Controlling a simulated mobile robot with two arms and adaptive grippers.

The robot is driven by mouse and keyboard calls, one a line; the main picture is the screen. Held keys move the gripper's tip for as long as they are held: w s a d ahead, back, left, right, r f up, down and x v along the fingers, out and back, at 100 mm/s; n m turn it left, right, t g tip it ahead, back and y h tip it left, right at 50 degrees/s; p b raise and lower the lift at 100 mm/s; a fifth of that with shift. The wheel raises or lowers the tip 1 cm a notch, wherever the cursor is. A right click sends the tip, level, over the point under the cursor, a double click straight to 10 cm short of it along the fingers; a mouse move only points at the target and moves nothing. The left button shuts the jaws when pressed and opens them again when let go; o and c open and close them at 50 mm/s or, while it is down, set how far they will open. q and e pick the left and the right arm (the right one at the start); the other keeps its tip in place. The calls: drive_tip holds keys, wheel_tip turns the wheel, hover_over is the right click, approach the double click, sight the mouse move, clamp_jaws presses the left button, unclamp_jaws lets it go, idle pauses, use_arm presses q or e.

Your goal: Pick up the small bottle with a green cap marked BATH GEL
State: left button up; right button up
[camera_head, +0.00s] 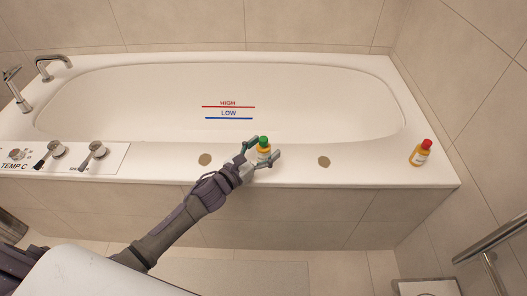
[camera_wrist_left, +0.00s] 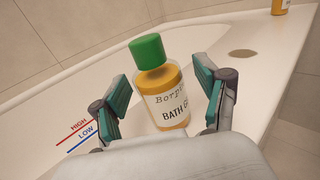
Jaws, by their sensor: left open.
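The small bottle with a green cap (camera_head: 264,149) stands on the near rim of the bathtub. In the left wrist view the bottle (camera_wrist_left: 163,92) holds yellow gel, and its white label reads "BATH G", the rest being cut off by a finger. My left gripper (camera_head: 262,151) is open, with one finger on each side of the bottle. In the left wrist view its teal finger pads (camera_wrist_left: 163,94) flank the bottle, with a visible gap on the left side. The right gripper does not show.
The white bathtub (camera_head: 320,176) has "HIGH" and "LOW" lines inside. A yellow bottle with a red cap (camera_head: 420,153) stands at the rim's right end. Brown round spots (camera_head: 324,161) mark the rim. Control knobs (camera_head: 93,153) and taps (camera_head: 52,66) are at left. A metal rail (camera_head: 490,243) is at lower right.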

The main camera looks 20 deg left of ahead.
use_arm(q)
drive_tip(key=shift+c, duration=0.3)
drive_tip(key=c, duration=1.2)
drive_tip(key=shift+r, duration=0.1)
drive_tip(key=shift+c, duration=0.2)
